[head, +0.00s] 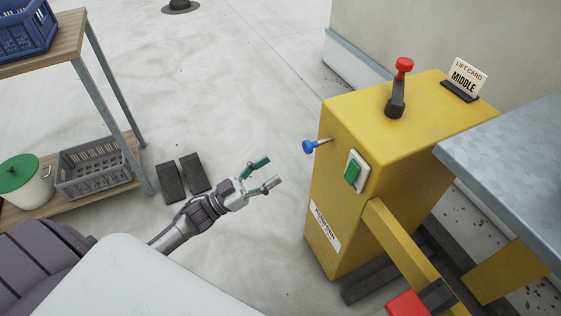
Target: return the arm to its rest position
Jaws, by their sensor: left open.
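My left gripper (265,174) is open and empty in the middle of the head view. Its two fingers are spread and point right toward the yellow lift housing (332,205), with a gap of floor between them. My left arm comes in from the lower left. My right gripper does not show.
The yellow housing carries a red-knobbed lever (399,88), a green rocker switch (354,171), a blue knob (309,147) and a "MIDDLE" card (465,78). A grey platform (510,150) is at right. A shelf holds a grey crate (93,168) and a green-lidded pot (25,182). Two dark blocks (182,177) lie on the floor.

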